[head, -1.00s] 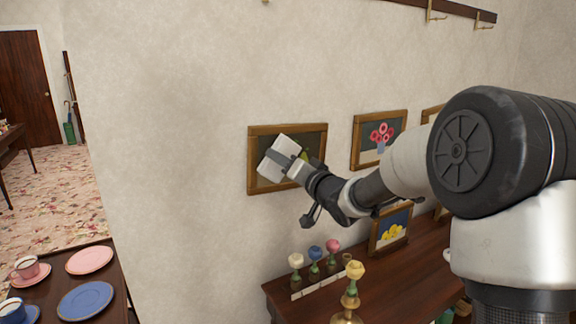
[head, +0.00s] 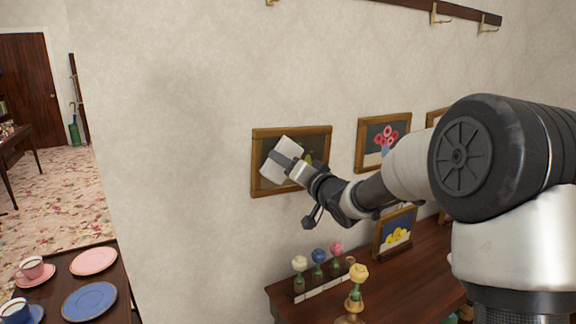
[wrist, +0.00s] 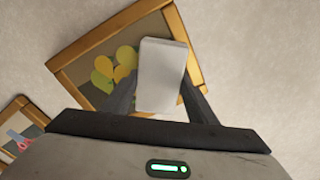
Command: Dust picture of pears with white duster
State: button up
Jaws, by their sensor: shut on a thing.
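The picture of pears (head: 256,160) hangs on the wall in a brown wooden frame. The wrist view shows its yellow and green pears (wrist: 122,66) on a dark ground. My gripper (head: 283,160) is shut on the white duster (head: 289,148), a plain white block. It is in front of the picture and hides much of its middle in the head view. In the wrist view the duster (wrist: 163,70) sits between both fingers, over the picture beside the pears. I cannot tell whether it touches the picture.
A picture of pink flowers (head: 383,138) hangs to the right. Below, a brown dresser (head: 400,285) holds a yellow-flower picture (head: 394,233) and several flower-topped items (head: 319,262). A table with a pink plate (head: 93,261) and blue plate (head: 89,299) stands at lower left.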

jog(key=shift+w+a, duration=0.3)
jog(key=shift+w, duration=0.1)
jog(key=shift+w+d, duration=0.1)
jog(key=shift+a, duration=0.25)
dwell(1.3)
jog(key=v, duration=0.6)
dwell(0.4)
jog(key=shift+d+p, duration=0.15)
jog(key=shift+p, duration=0.15)
